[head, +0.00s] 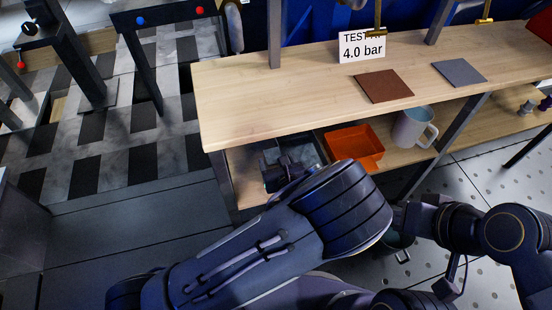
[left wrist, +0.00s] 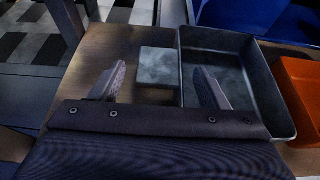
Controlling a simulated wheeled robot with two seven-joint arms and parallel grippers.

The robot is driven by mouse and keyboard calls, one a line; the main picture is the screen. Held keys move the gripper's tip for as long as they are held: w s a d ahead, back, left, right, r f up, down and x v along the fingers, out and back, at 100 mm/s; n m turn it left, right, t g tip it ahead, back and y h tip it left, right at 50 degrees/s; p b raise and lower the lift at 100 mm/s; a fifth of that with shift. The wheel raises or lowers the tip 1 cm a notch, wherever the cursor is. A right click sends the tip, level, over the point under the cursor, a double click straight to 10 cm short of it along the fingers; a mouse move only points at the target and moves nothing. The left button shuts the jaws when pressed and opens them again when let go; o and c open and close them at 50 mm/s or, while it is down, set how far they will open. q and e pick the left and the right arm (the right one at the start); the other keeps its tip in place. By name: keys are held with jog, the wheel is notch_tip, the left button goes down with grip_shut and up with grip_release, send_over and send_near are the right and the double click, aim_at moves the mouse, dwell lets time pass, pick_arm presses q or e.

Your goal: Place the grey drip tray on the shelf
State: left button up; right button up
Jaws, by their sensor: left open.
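The grey drip tray (head: 312,150) is on the wooden lower shelf under the bench top, partly hidden by my left arm. In the left wrist view the tray (left wrist: 270,112) is an empty, open rectangular box with a flat grey tab (left wrist: 158,65) at its left side. My left gripper (head: 286,174) is open at the tray's near left part. In the wrist view its fingers (left wrist: 160,72) stand apart, one left of the tab and one over the tray's inside. Contact cannot be told. My right arm is at the right of the head view, but its fingers are not clear.
An orange tray (head: 345,147) stands right of the grey one, then a pale mug (head: 409,128). The bench top (head: 290,88) overhangs the shelf, with brown (head: 384,86) and grey (head: 459,72) mats and a sign (head: 362,47). A bench leg (head: 455,125) stands at the right.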

pick_arm(q)
jog(key=p+v, duration=0.3)
jog(key=v, duration=0.8)
jog(key=shift+w, duration=0.1)
